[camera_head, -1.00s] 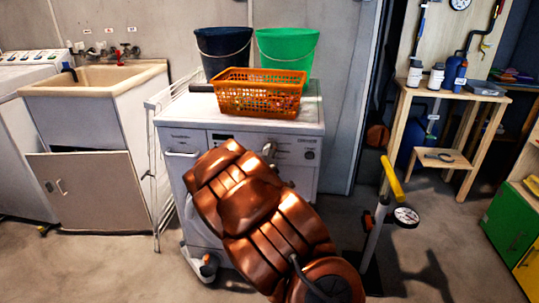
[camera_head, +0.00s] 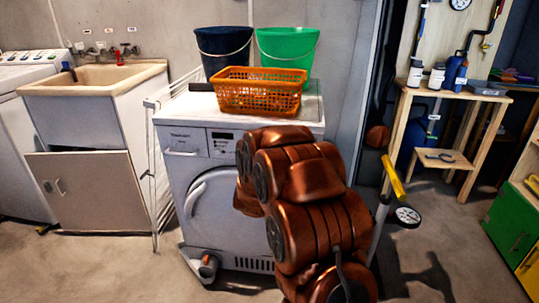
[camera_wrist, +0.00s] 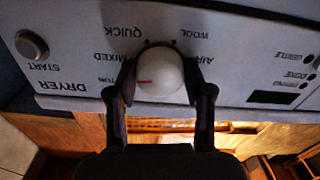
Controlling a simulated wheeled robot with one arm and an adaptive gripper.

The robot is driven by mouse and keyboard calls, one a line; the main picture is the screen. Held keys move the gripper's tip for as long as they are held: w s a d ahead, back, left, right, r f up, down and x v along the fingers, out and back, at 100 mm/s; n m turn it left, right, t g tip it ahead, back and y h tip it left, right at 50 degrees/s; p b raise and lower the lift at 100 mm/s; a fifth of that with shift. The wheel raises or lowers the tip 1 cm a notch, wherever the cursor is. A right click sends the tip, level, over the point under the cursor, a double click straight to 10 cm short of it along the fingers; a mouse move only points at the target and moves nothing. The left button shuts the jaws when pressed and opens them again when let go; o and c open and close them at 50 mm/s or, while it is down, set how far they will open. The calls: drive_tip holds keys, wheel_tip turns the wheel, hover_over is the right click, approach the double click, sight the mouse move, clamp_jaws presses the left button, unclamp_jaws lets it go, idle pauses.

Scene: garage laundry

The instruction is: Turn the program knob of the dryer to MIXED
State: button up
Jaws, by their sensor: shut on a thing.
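The white dryer (camera_head: 195,170) stands in the middle of the head view, with the right part of its front hidden behind my arm. In the wrist view its panel (camera_wrist: 75,55) appears upside down. The round white program knob (camera_wrist: 160,72) sits between the two dark fingers of my gripper (camera_wrist: 158,78), which is shut on it. A short red mark on the knob points to picture left, slightly below the word MIXED (camera_wrist: 112,58). QUICK, WOOL and AIR labels surround the knob. Another label on the left is partly hidden by a finger. My gripper is hidden in the head view.
An orange basket (camera_head: 260,95), a dark blue bucket (camera_head: 222,50) and a green bucket (camera_head: 288,48) stand on the dryer. A round START button (camera_wrist: 32,45) is on the panel. A yellow-handled pump (camera_head: 392,180) stands right of my arm.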

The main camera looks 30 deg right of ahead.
drive_tip(key=shift+m+b, duration=0.5)
drive_tip(key=shift+m, duration=1.1)
drive_tip(key=o, duration=1.2)
drive_tip(key=shift+c, duration=0.2)
drive_tip(key=v, duration=0.7)
drive_tip(key=shift+s+a, duration=0.15)
